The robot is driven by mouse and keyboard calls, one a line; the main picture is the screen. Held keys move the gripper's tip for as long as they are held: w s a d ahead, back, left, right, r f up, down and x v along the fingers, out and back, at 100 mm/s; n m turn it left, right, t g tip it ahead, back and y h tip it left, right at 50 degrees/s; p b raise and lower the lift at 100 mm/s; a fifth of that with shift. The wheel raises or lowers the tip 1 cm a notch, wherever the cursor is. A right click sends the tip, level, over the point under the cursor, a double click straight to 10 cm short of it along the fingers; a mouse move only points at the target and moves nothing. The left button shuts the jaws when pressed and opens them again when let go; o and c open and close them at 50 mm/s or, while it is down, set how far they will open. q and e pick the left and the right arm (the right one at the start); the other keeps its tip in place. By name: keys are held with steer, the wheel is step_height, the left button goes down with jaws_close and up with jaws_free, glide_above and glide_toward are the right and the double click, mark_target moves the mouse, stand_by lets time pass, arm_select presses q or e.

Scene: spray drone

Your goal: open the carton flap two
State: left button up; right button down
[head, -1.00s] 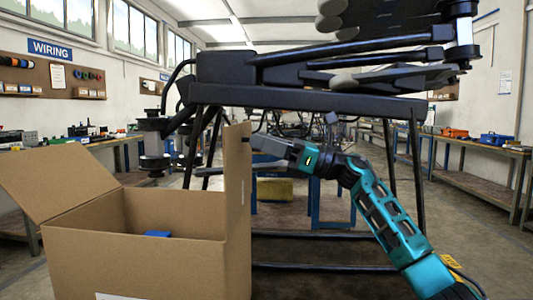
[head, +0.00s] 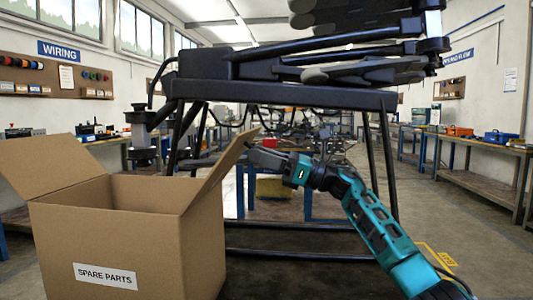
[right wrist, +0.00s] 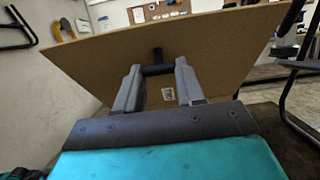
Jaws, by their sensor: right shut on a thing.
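The cardboard carton (head: 125,235), labelled "SPARE PARTS", stands at the lower left of the head view. Its left flap (head: 42,165) leans outward to the left. Its right flap (head: 222,165) slants up and outward to the right. My right gripper (head: 252,157) is at the outer side of this right flap. In the right wrist view, the flap (right wrist: 215,55) fills the upper middle, and a short dark tab (right wrist: 157,68) on it sits between the fingers of my right gripper (right wrist: 160,84), which is shut on it. The carton's inside is mostly hidden. My left gripper is out of view.
A large black drone (head: 300,70) on a dark frame (head: 285,97) stands right behind the carton and my right arm. Workbenches (head: 490,145) line the right wall. Open floor (head: 480,245) lies at the right.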

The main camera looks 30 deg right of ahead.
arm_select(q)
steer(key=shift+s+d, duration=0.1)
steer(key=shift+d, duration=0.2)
arm_select(e)
steer(key=shift+a+f, duration=0.15)
steer(key=shift+f, duration=0.8)
steer(key=c, duration=1.1)
jaws_free()
steer(key=shift+o, duration=0.7)
steer(key=shift+w+a+f, duration=0.1)
steer(key=shift+w, duration=0.1)
steer(key=shift+o, duration=1.4)
steer(key=shift+r, duration=0.25)
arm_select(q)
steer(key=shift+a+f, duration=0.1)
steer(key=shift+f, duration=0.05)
arm_select(e)
steer(key=shift+s, duration=0.1)
steer(key=shift+d, duration=0.2)
